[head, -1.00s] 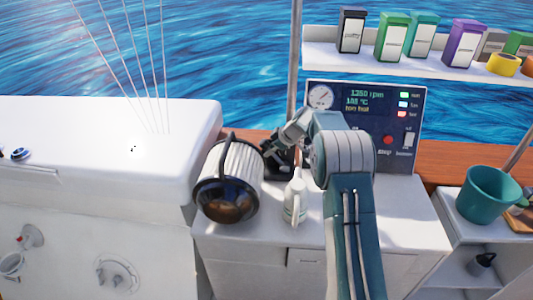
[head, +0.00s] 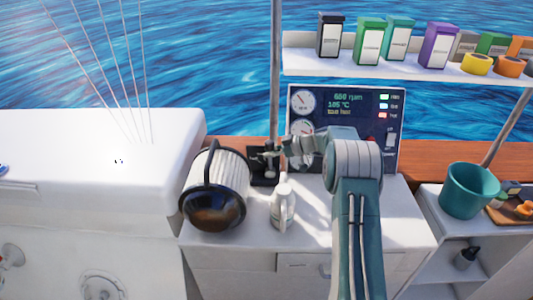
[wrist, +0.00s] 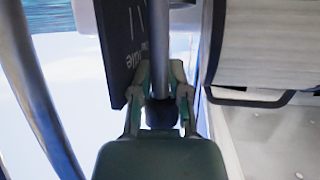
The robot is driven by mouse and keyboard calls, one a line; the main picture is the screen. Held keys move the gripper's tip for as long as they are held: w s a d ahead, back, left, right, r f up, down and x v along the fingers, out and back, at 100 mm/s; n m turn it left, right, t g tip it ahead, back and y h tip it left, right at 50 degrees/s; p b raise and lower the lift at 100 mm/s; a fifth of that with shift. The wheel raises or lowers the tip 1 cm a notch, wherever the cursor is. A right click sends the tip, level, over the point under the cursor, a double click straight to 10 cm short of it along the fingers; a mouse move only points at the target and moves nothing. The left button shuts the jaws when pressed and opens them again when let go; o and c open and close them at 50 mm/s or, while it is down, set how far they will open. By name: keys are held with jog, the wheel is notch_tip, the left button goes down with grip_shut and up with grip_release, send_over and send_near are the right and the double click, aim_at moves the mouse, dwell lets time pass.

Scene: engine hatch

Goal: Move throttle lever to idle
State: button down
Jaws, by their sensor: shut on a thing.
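The throttle lever (wrist: 161,50) is a grey rod with a dark round knob (wrist: 161,113) in the wrist view. My gripper (wrist: 160,95) is shut on it, its green fingers on either side of the knob end. In the head view my gripper (head: 274,150) is at the lever above its black base (head: 263,172), and hides most of the lever. A black plate with white lettering (wrist: 124,50) lies beside the rod in the wrist view. The engine panel (head: 355,115) reads about 660 rpm and 105 °C, with a "too hot" line.
A ribbed cylinder with a dark cap and handle (head: 215,190) stands left of the lever. A white bottle (head: 283,205) stands in front. A pole (head: 275,70) rises close behind. A teal bucket (head: 468,192) and a shelf of boxes (head: 400,65) are to the right.

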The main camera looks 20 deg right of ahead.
jog(key=shift+d, duration=0.3)
jog(key=c, duration=0.6)
grip_release()
jog(key=shift+d, duration=0.1)
jog(key=v, duration=1.2)
jog(key=shift+w+f, duration=0.1)
